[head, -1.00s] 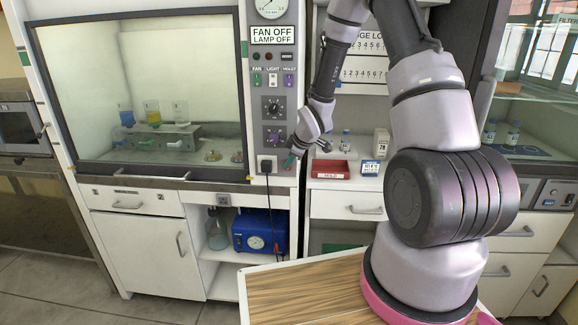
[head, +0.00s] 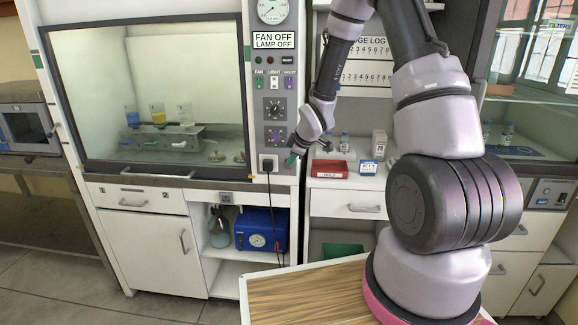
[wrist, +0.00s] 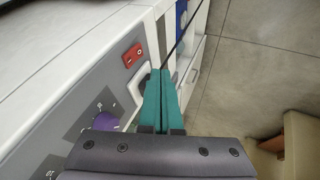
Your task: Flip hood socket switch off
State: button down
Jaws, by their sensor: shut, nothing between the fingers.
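The hood socket (head: 268,166) is low on the grey control column, with a black plug in it and a cable hanging down. In the wrist view a red rocker switch (wrist: 132,55) sits on the panel beside the white socket plate (wrist: 139,84). My gripper (head: 291,161) is just right of the socket in the head view. Its teal fingers (wrist: 162,74) are shut and empty, with the tips close to the socket plate's edge. I cannot tell whether they touch it. The red switch is not clearly visible in the head view.
Above the socket are a purple knob (head: 276,137) and a sign reading FAN OFF, LAMP OFF (head: 275,40). The black cable (head: 272,205) hangs below the socket.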

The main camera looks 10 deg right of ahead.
jog(key=v, duration=0.8)
jog(key=shift+s, duration=0.15)
